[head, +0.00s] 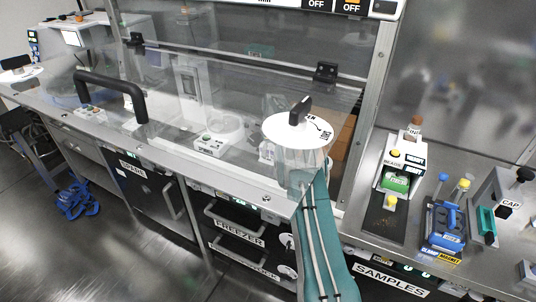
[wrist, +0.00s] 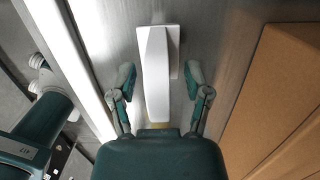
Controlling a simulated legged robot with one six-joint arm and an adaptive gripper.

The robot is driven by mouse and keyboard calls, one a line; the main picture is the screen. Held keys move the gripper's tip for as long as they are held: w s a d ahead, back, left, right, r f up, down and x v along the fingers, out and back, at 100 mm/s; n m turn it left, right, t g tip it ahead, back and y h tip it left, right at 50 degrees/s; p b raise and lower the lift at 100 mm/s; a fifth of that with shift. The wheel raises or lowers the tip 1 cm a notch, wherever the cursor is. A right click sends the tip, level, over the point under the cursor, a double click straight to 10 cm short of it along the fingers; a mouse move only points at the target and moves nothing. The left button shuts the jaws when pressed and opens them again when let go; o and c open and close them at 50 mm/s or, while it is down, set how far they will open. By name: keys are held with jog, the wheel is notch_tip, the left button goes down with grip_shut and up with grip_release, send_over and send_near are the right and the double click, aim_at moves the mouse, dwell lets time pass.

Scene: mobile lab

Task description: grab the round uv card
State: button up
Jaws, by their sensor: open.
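My gripper (wrist: 158,80) is open, its two fingers spread on either side of a narrow white piece (wrist: 155,75). Gaps show between this piece and both fingers. It has a flat plate behind it and a small yellowish part at its near end. No round face shows, so I cannot tell whether it is the round uv card. I cannot clearly pick out the round uv card.
Brown boxes (wrist: 275,85) stand close on the right in the wrist view. A clear hood front with a black handle (head: 100,88) spans the bench. A blue rack (head: 445,226) and a bead dispenser (head: 402,172) stand at right. Blue shoes (head: 77,200) lie on the floor.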

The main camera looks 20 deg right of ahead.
grip_shut()
